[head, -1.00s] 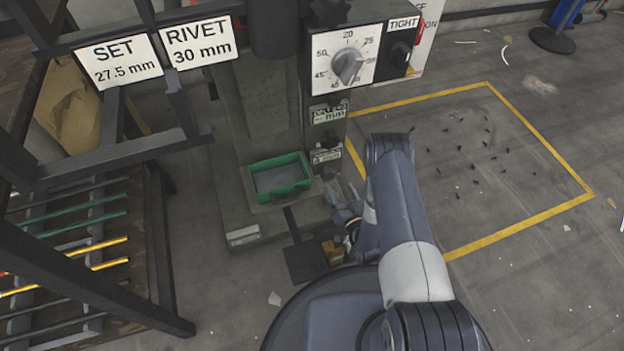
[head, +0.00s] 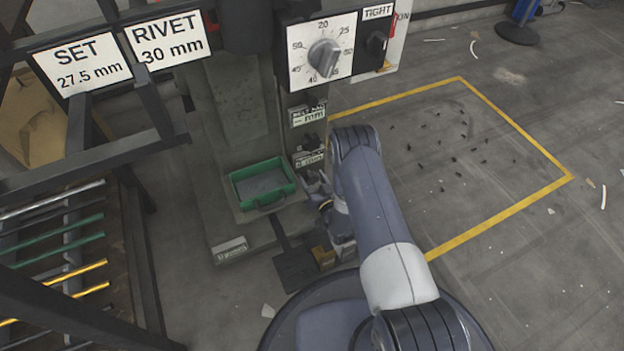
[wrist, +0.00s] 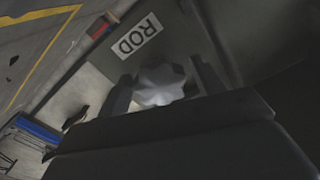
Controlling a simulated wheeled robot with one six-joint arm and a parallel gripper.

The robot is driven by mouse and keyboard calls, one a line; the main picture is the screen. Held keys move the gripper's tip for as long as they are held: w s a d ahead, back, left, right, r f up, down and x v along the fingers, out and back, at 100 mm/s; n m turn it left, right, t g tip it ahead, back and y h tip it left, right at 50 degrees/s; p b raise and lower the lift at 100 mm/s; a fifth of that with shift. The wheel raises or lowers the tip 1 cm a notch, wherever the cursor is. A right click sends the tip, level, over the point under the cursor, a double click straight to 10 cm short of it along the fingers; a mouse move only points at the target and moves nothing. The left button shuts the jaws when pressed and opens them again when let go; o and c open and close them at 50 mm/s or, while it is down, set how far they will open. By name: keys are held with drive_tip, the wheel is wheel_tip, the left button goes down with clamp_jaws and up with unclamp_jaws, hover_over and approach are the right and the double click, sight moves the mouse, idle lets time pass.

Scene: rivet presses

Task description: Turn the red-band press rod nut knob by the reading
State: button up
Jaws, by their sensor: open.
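In the wrist view a pale, lobed knob (wrist: 160,85) sits beside a white label (wrist: 137,36) reading ROD. My gripper (wrist: 163,88) is open, with one dark finger on each side of the knob; I cannot tell whether they touch it. In the head view my gripper (head: 324,190) is low at the press column (head: 237,110), partly hidden by my arm, and the knob cannot be made out there. Signs read SET 27.5 mm (head: 82,66) and RIVET 30 mm (head: 171,40). No red band is clear on the press.
A green tray (head: 263,183) stands on the press base. A dark rack (head: 90,160) is at left. A yellow-outlined floor area (head: 515,208) with small scraps is right.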

drive_tip(key=shift+c, duration=0.4)
drive_tip(key=c, duration=0.9)
drive_tip(key=shift+n, duration=0.3)
drive_tip(key=n, duration=0.9)
drive_tip(key=shift+n, duration=0.4)
drive_tip(key=n, duration=0.4)
drive_tip(key=shift+n, duration=0.3)
drive_tip(key=n, duration=0.5)
drive_tip(key=shift+f, duration=0.1)
